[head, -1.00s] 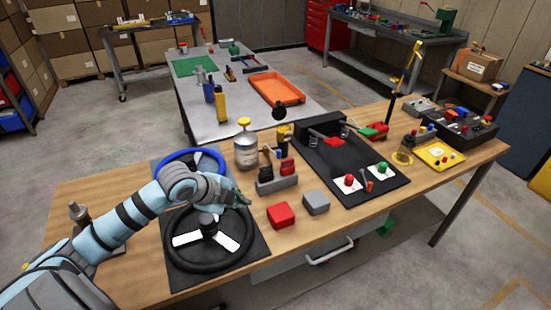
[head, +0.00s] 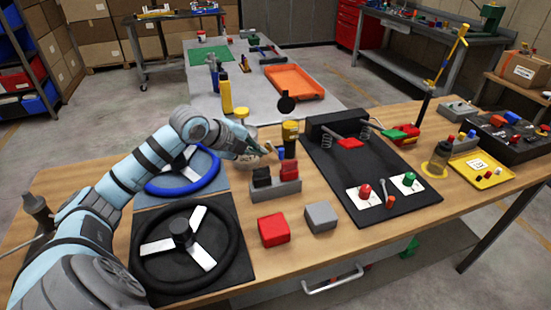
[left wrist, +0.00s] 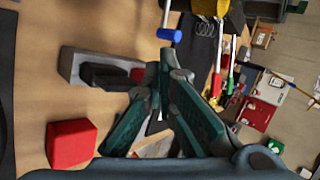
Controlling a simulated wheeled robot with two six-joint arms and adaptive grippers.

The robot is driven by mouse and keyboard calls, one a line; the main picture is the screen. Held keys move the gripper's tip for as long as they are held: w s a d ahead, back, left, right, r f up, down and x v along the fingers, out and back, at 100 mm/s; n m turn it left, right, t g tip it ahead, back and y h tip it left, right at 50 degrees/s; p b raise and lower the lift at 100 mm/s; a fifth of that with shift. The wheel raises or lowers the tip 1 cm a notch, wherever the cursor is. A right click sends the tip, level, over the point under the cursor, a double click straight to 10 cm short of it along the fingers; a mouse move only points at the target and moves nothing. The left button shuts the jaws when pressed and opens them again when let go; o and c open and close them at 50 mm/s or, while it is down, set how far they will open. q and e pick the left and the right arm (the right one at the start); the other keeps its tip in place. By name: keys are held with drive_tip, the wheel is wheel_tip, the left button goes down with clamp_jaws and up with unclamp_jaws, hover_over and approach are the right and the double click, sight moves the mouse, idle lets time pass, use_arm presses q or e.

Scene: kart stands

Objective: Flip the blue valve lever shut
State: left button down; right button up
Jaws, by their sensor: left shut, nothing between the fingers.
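The blue valve lever (head: 281,153) shows as a small blue grip beside a yellow-and-black fitting (head: 290,132), just right of my left gripper (head: 262,152) in the head view. In the left wrist view the blue grip (left wrist: 169,35) sits at the end of a pale stem, just beyond the fingertips. My left gripper (left wrist: 165,65) is shut and empty, its fingertips close to the lever. I cannot tell whether they touch it. My arm and gripper partly hide the silver canister (head: 243,134) behind. My right gripper is not in view.
A grey block with black and red rockers (head: 276,187) stands just in front of the lever. Red (head: 273,230) and grey (head: 321,217) boxes sit nearer the front. Two steering wheels lie at left, black (head: 150,270) and blue (head: 212,178). A black panel (head: 372,203) is at right.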

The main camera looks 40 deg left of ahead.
use_arm(q)
drive_tip(key=x, duration=0.8)
drive_tip(key=shift+w+d, duration=0.15)
drive_tip(key=shift+w, duration=0.05)
drive_tip(key=w+n+p, duration=0.1)
drive_tip(key=w+d+n+y+p, duration=0.1)
drive_tip(key=p, duration=0.1)
drive_tip(key=w+d+n+y+p, duration=0.1)
drive_tip(key=p, duration=0.1)
drive_tip(key=shift+w+d, duration=0.2)
drive_tip(key=shift+w, duration=0.1)
